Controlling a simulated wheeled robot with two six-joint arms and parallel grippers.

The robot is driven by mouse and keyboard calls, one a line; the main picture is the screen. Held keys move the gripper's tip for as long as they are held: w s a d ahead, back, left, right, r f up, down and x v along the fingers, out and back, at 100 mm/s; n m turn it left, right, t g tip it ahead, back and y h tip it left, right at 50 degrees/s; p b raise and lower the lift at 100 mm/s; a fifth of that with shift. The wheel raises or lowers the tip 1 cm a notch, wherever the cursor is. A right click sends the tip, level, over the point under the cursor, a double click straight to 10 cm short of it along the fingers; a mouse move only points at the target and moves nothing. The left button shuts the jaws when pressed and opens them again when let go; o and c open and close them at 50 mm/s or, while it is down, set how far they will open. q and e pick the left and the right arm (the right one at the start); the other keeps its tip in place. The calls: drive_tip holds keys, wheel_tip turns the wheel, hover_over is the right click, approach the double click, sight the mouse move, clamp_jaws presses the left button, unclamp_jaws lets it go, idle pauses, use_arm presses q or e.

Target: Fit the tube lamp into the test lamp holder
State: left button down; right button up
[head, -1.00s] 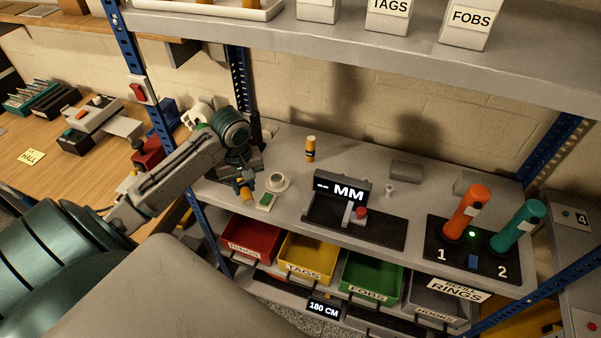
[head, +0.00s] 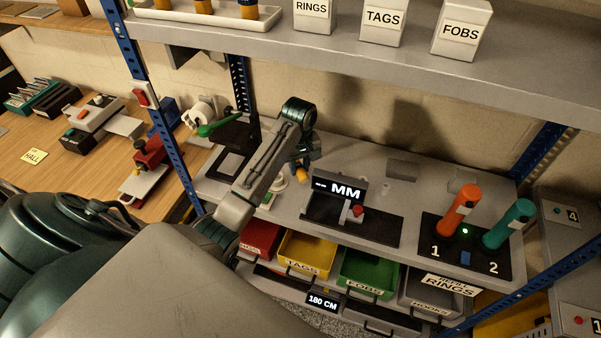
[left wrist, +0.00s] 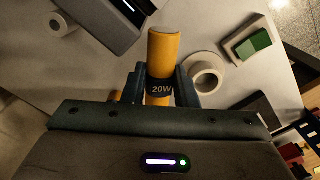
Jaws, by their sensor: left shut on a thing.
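The tube lamp, orange with a dark band marked 20W (left wrist: 160,60), is between the fingers of my left gripper (left wrist: 160,88) in the left wrist view. In the head view the orange lamp end (head: 302,174) points down from my left gripper (head: 301,163), above the grey shelf. A round white holder with an open middle (left wrist: 207,73) stands just right of the lamp in the wrist view, apart from it. In the head view this holder (head: 280,181) is partly hidden by my left arm. I take it for the test lamp holder. My right gripper is out of view.
A green-and-white block (left wrist: 254,42) lies beside the holder. The black MM gauge (head: 340,190) stands right of the gripper, and a small white cylinder (left wrist: 60,23) behind it. Orange and teal tools (head: 458,212) stand farther right. An upper shelf (head: 350,55) hangs above.

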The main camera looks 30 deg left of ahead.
sight(300, 175)
use_arm(q)
drive_tip(key=shift+s+f+p, duration=0.15)
drive_tip(key=shift+f+p, duration=0.15)
drive_tip(key=shift+f, duration=0.25)
wheel_tip(300, 175, down, 2)
drive_tip(key=shift+f+p, duration=0.25)
drive_tip(key=shift+p, duration=0.5)
drive_tip(key=shift+w, duration=0.2)
drive_tip(key=shift+f, duration=0.3)
drive_tip(key=shift+f, duration=0.1)
drive_tip(key=c, duration=1.2)
unclamp_jaws()
drive_tip(key=shift+o, duration=0.3)
